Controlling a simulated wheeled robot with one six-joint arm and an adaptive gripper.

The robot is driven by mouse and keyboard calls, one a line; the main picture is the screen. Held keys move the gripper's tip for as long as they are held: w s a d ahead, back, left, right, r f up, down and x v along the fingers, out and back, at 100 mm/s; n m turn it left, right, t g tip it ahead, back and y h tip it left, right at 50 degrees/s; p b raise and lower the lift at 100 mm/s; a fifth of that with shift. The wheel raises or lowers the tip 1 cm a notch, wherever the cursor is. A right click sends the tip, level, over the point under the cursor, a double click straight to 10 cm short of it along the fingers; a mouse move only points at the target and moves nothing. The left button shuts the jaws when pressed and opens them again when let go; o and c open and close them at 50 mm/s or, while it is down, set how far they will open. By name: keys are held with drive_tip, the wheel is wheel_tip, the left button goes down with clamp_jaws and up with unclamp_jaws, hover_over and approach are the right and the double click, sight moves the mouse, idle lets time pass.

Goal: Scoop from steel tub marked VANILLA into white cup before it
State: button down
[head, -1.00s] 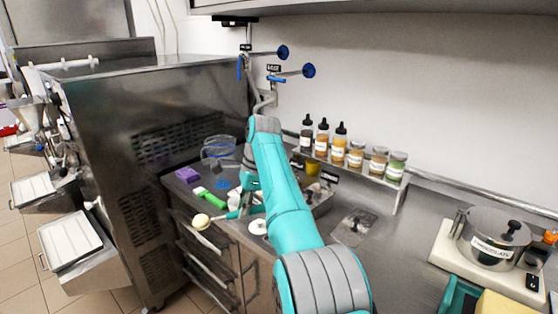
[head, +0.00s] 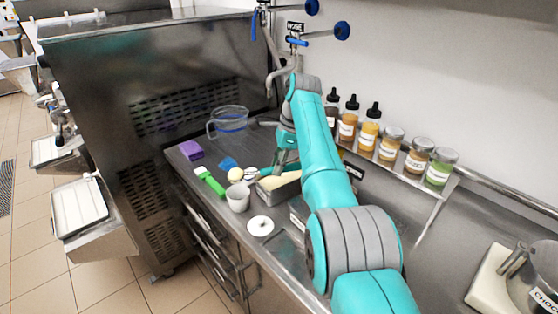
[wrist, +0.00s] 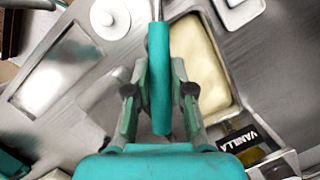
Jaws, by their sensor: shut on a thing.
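My gripper (head: 284,160) is shut on the teal handle of a scoop, and the handle (wrist: 158,75) runs up the middle of the wrist view. The scoop's far end, in the head view, carries a pale cream ball (head: 235,174). The ball shows just behind the rim of the white cup (head: 238,199); its height above the counter is hard to tell. The steel tub of pale vanilla (head: 268,195) lies to the right of the cup, partly behind my arm. It also shows in the wrist view (wrist: 233,98), near a black VANILLA label (wrist: 246,141).
A white round lid (head: 260,226) lies in front of the tub. Bottles and jars line a shelf (head: 425,195). A second steel tub (wrist: 48,78) shows in the wrist view.

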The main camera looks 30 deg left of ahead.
drive_tip(key=shift+f, duration=0.7)
drive_tip(key=shift+y, duration=0.3)
drive_tip(key=shift+s+d+t, duration=0.1)
drive_tip(key=shift+s+t, duration=0.05)
drive_tip(key=shift+t, duration=0.25)
drive_tip(key=shift+s+d+f+n+t+y, duration=0.1)
drive_tip(key=shift+s+n+t+y, duration=0.05)
drive_tip(key=shift+t+y, duration=0.3)
drive_tip(key=shift+s+d+n+t+y, duration=0.15)
drive_tip(key=shift+t+y, duration=0.1)
drive_tip(key=shift+t, duration=0.3)
drive_tip(key=shift+s+d+f+n+t+y, duration=0.2)
drive_tip(key=shift+s+f+n+t+y, duration=0.15)
drive_tip(key=shift+t+y, duration=1.05)
drive_tip(key=shift+s+d+f+n+t+y, duration=0.15)
drive_tip(key=shift+s+f+n+t+y, duration=0.2)
drive_tip(key=shift+t+y, duration=1.05)
drive_tip(key=shift+s+d+f+n+t+y, duration=0.35)
drive_tip(key=shift+t+y, duration=0.65)
drive_tip(key=shift+t, duration=0.8)
drive_tip(key=shift+w+a+f, duration=0.1)
drive_tip(key=shift+w+a, duration=0.05)
